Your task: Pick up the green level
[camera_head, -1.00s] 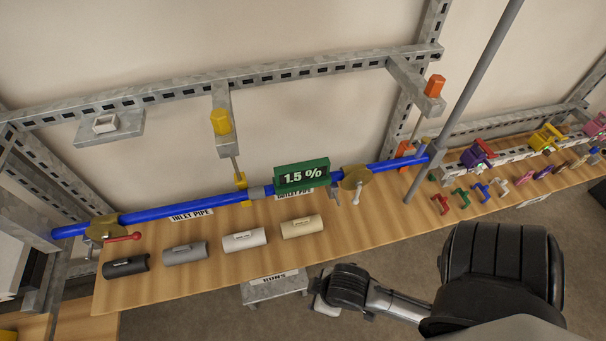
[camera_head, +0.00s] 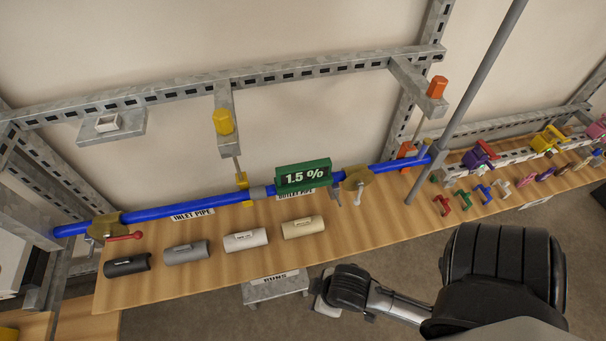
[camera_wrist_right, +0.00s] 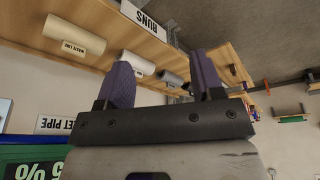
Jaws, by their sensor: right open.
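The green level (camera_head: 303,175) reads 1.5 % on its dark display. It sits on the blue pipe (camera_head: 225,199), between the pale pipe joint and the right-hand brass clamp. In the right wrist view, part of the green level (camera_wrist_right: 30,155) shows upside down at the lower left edge. My right gripper (camera_wrist_right: 163,72) has two purple fingers, spread apart with nothing held between them. The level lies to the side of the fingers, not between them. In the head view my right arm is at the bottom right, but its fingers cannot be made out. My left gripper is out of view.
Brass clamps (camera_head: 105,228) (camera_head: 356,179) hold the blue pipe. Several short pipe pieces (camera_head: 245,240) lie on the wooden shelf (camera_head: 220,277). A grey upright pole (camera_head: 478,93) and a row of small coloured parts (camera_head: 462,198) stand to the right. A yellow-capped bracket (camera_head: 223,121) hangs above the pipe.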

